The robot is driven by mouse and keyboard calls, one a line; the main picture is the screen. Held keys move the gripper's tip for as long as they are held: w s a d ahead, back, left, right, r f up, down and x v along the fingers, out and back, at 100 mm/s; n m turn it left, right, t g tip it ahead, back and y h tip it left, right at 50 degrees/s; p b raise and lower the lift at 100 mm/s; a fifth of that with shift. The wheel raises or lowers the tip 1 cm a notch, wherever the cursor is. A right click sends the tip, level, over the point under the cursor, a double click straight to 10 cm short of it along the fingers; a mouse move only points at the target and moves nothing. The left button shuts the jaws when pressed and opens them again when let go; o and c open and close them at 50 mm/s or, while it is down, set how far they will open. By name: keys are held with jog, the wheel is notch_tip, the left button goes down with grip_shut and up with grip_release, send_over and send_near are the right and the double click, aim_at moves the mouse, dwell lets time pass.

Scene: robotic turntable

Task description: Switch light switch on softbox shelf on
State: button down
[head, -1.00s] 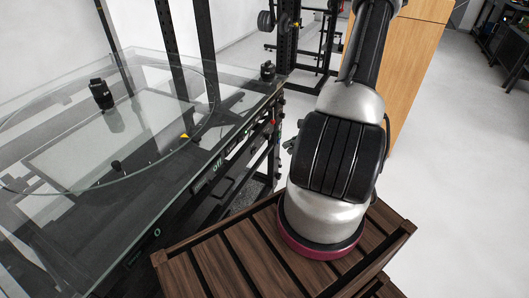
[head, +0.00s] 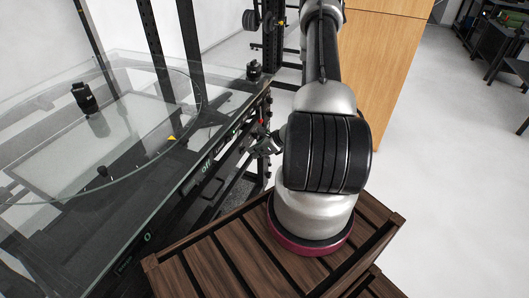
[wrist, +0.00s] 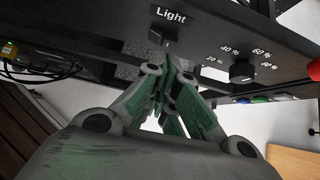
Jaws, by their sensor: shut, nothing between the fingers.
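The light switch (wrist: 163,35) is a small black knob under the white word "Light" on the black front panel (wrist: 115,20) in the wrist view. My gripper (wrist: 172,62) is shut and empty. Its fingertips point up at the panel, just below and slightly right of the switch in that view. I cannot tell whether they touch it. In the head view my gripper (head: 262,138) is beside the front of the glass-topped turntable table, partly hidden by my arm. The switch itself is too small to make out in the head view.
A dial (wrist: 242,71) with percent marks sits right of the switch, with a red button (wrist: 314,69) beyond it. Cables (wrist: 40,65) hang at the left. The glass tabletop (head: 60,215) carries a small black object (head: 84,98). Open floor (head: 440,170) lies at the right.

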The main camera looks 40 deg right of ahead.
jog(key=shift+w+a, duration=0.25)
jog(key=shift+w, duration=0.2)
jog(key=shift+w+r+n+g+y, duration=0.1)
jog(key=shift+w+n+g+y, duration=0.2)
jog(key=shift+w+n+y, duration=0.3)
jog(key=shift+s, duration=0.1)
jog(key=shift+a, duration=0.15)
jog(key=shift+s+a, duration=0.55)
jog(key=shift+a, duration=0.05)
